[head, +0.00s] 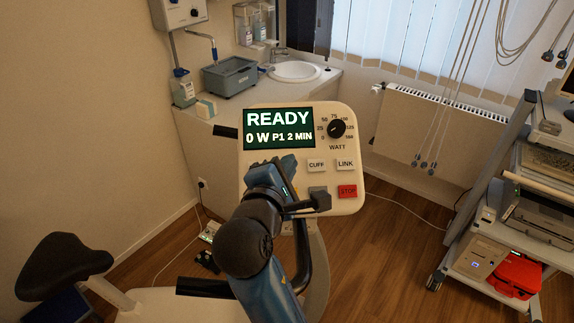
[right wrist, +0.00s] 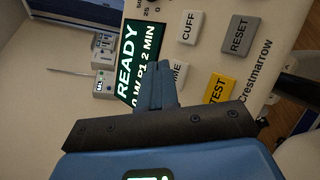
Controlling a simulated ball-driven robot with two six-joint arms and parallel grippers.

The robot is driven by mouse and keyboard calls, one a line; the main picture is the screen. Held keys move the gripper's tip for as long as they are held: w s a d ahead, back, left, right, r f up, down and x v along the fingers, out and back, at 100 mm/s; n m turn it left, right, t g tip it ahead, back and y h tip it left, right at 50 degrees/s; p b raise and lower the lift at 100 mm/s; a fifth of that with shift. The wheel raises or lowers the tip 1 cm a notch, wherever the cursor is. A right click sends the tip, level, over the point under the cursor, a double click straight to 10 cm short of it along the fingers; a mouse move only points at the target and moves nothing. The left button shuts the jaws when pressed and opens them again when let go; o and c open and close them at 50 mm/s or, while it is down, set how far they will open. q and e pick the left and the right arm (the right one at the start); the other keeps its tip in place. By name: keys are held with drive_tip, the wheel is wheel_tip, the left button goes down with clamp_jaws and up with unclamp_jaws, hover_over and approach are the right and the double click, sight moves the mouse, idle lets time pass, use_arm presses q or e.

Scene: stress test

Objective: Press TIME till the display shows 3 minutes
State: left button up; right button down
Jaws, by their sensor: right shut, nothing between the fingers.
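The display (head: 279,127) is lit and reads READY, 0 W, P1, 2 MIN; it also shows sideways in the right wrist view (right wrist: 128,65). My right gripper (head: 266,170) is shut and empty, over the lower left of the console just below the display. In the right wrist view its closed fingertips (right wrist: 164,75) are over the TIME button (right wrist: 179,74), whose label is partly hidden behind them. I cannot tell whether they touch it. In the head view my gripper hides TIME. My left gripper is not in view.
CUFF (head: 317,164), LINK (head: 346,163), a red STOP (head: 347,191) and a black WATT dial (head: 337,128) sit to the right. Yellow TEST (right wrist: 219,88) and grey RESET (right wrist: 239,36) are close by. A saddle (head: 64,265) stands lower left, an equipment cart (head: 470,215) at right.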

drive_tip(key=shift+w+f, duration=0.15)
idle(0.5)
drive_tip(key=shift+w+f, duration=0.15)
drive_tip(key=shift+f, duration=0.05)
drive_tip(key=shift+w+f+p, duration=0.2)
drive_tip(key=shift+f+p, duration=0.1)
drive_tip(key=shift+p, duration=0.05)
idle(0.8)
drive_tip(key=shift+r, duration=0.1)
idle(0.3)
drive_tip(key=shift+s+r+p, duration=0.45)
drive_tip(key=shift+r+p, duration=0.1)
drive_tip(key=shift+p, duration=0.55)
drive_tip(key=shift+s+r+p, duration=0.35)
drive_tip(key=shift+r+p, duration=0.3)
drive_tip(key=shift+p, duration=0.15)
drive_tip(key=shift+s+d+r+p, duration=0.15)
drive_tip(key=shift+s+r+p, duration=1.1)
drive_tip(key=shift+p, duration=0.55)
